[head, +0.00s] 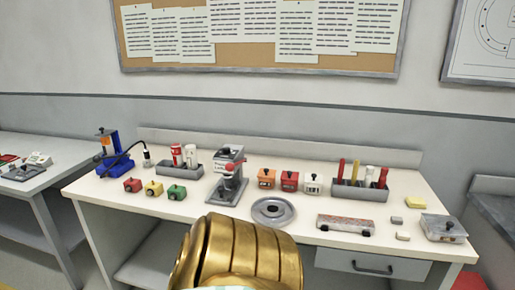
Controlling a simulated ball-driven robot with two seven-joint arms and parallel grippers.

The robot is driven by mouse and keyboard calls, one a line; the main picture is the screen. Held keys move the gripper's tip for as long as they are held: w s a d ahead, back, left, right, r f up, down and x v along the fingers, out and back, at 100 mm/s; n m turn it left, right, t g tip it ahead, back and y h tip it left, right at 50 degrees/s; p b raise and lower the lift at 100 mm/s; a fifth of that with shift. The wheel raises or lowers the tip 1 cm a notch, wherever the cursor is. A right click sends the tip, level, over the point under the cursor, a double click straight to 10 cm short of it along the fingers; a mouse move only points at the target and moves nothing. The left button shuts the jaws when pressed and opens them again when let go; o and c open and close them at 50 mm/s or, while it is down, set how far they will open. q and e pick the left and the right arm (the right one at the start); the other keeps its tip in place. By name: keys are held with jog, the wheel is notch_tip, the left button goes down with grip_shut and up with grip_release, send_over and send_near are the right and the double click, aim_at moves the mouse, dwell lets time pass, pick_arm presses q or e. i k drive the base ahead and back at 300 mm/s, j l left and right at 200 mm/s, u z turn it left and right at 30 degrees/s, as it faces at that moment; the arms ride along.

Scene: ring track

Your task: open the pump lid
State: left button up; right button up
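A blue device with a dark top and a black hose (110,150) stands upright at the back left of the white workbench (200,212). It looks like the pump. Its top appears to be in place, but it is too small to tell a separate lid or its hinge. The hose runs right to a small nozzle (147,158). Neither of my grippers is in view.
Small red, yellow and green carts (153,188) stand in front of the blue device. A grey press (229,175), a round grey plate (273,211) and bottle racks (360,190) are further right. A gold ribbed body (240,254) blocks the bottom middle.

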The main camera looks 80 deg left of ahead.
aim_at(103, 133)
jog(key=k+u, duration=0.1)
jog(key=u, duration=0.35)
jog(key=k+j+u, duration=0.1)
jog(key=u, duration=0.35)
jog(key=j+u, duration=0.2)
jog(key=u, duration=0.2)
jog(key=k+j+u, duration=0.15)
jog(key=u, duration=0.3)
jog(key=k+j+u, duration=0.1)
jog(key=j+u, duration=0.2)
jog(key=j, duration=0.4)
jog(key=j+u, duration=0.35)
jog(key=j, duration=0.85)
jog(key=i+j, duration=0.15)
